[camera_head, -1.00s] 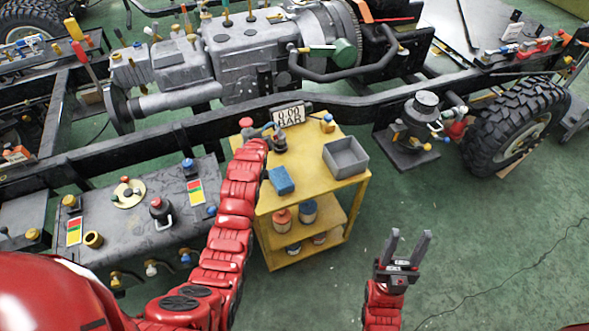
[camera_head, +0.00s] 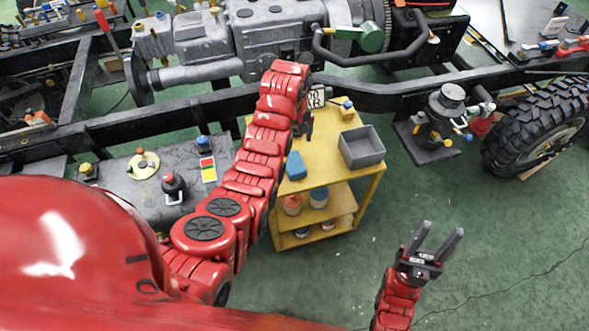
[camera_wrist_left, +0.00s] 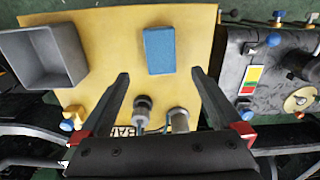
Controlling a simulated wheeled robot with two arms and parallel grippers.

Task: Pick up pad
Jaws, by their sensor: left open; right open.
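The blue pad (camera_head: 295,166) lies on the yellow cart top (camera_head: 325,160), partly hidden by my left arm. In the left wrist view the pad (camera_wrist_left: 159,50) lies flat between and just beyond the line of the fingertips. My left gripper (camera_wrist_left: 161,74) is open and empty above the cart top. In the head view the left gripper (camera_head: 306,124) is mostly hidden behind its wrist. My right gripper (camera_head: 438,239) is open and empty, over the green floor right of the cart.
A grey open bin (camera_head: 362,148) stands on the cart, right of the pad. A gauge display (camera_head: 316,97) and fittings stand at the cart's far edge, close to the black chassis rail (camera_head: 400,95). Cans (camera_head: 319,197) sit on the shelf below. A grey workbench (camera_head: 130,190) is left.

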